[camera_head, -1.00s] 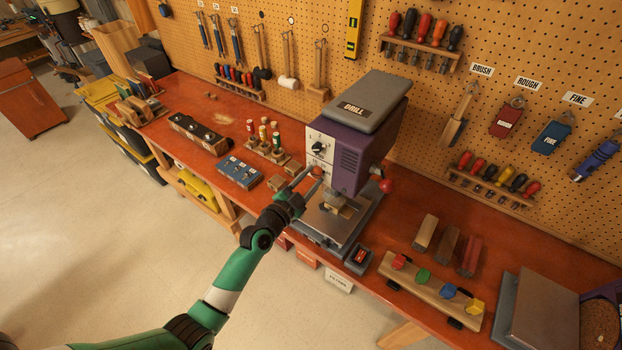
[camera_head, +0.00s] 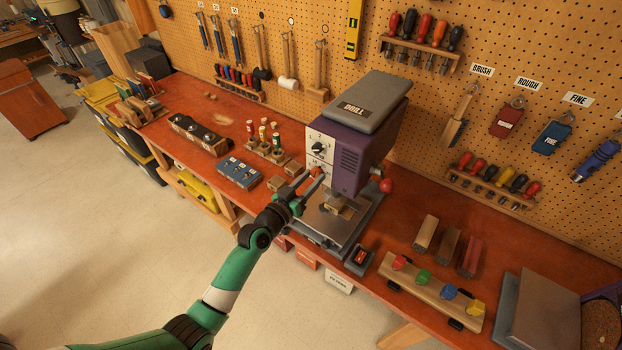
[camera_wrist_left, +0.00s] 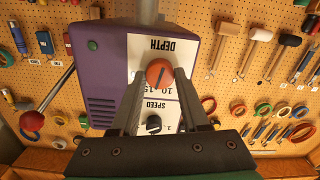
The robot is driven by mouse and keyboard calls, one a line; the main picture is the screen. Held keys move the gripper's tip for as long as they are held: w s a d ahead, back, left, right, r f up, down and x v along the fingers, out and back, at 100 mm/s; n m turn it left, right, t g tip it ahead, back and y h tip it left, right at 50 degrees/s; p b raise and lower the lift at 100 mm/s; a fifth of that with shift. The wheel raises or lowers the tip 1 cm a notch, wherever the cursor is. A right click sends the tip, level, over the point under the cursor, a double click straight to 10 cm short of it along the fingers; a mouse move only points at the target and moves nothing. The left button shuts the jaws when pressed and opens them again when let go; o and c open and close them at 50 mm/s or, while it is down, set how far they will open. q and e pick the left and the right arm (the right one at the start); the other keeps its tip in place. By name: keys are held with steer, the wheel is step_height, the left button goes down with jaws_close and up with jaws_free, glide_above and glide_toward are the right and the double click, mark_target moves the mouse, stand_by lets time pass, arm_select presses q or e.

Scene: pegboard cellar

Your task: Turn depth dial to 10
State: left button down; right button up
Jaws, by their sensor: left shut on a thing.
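The purple drill press (camera_head: 352,160) stands on the bench with a white front panel. The orange depth dial (camera_head: 316,171) is low on that panel. In the upside-down left wrist view, the depth dial (camera_wrist_left: 159,73) sits by the word DEPTH, with 10 and 15 printed beside it. A dark line crosses its face nearly upright; I cannot tell which end points. My left gripper (camera_head: 312,176) is shut on the dial, one finger on each side; its fingers (camera_wrist_left: 160,84) also show in the wrist view. My right gripper is out of view.
A black speed knob (camera_wrist_left: 153,124) is on the same panel, close to my fingers. A red-balled lever (camera_head: 386,185) sticks out at the press's right.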

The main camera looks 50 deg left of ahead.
arm_select(q)
steer(key=n, duration=0.3)
steer(key=shift+n, duration=2)
steer(key=shift+c, duration=2)
jaws_free()
steer(key=shift+s, duration=0.1)
steer(key=v, duration=1.1)
steer(key=shift+s, duration=0.2)
